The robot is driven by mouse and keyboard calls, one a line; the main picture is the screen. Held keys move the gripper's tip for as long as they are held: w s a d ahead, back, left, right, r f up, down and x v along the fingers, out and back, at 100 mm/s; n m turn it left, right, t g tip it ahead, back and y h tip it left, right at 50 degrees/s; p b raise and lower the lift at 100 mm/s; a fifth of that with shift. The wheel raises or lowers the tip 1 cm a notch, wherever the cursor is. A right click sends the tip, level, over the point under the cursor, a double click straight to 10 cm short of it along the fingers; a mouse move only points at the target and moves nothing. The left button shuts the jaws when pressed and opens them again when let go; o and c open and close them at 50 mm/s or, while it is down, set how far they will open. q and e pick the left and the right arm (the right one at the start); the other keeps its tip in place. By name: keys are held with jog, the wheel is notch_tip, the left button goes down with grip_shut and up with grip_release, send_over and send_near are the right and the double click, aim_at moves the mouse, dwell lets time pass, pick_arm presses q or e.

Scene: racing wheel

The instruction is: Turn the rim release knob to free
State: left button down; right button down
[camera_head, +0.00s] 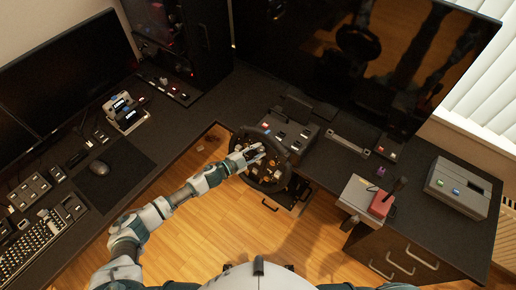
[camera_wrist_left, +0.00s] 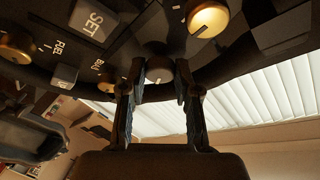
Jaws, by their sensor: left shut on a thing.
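The black racing wheel (camera_head: 272,182) stands at the desk's inner corner, with small coloured controls on its face. My left gripper (camera_head: 258,151) reaches to the wheel's face from the left and hides part of it. In the left wrist view, the fingers of my left gripper (camera_wrist_left: 160,72) are shut on a dark round knob (camera_wrist_left: 157,76) near the wheel's rim. I cannot read a label for this knob. My right gripper is not in view.
A button box (camera_head: 290,130) is close behind the wheel. A grey box with a red-based lever (camera_head: 382,203) and a grey panel (camera_head: 457,188) stand on the right desk. Wooden floor is open below.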

pick_arm(q)
jog(key=m+p, duration=0.1)
jog(key=m, duration=0.1)
jog(key=m+g+p, duration=0.1)
jog(key=shift+a+r+m+g+p, duration=0.1)
jog(key=shift+r+m+g+p, duration=0.05)
jog(key=shift+m+g+p, duration=0.2)
jog(key=shift+m+g+y+p, duration=0.35)
jog(key=shift+m+p, duration=0.5)
jog(key=shift+m, duration=0.3)
jog(key=shift+f, duration=0.2)
jog(key=c, duration=0.8)
grip_release()
jog(key=shift+c, duration=0.2)
jog(key=shift+r, duration=0.1)
jog(key=shift+a, duration=0.15)
jog(key=v, duration=1.2)
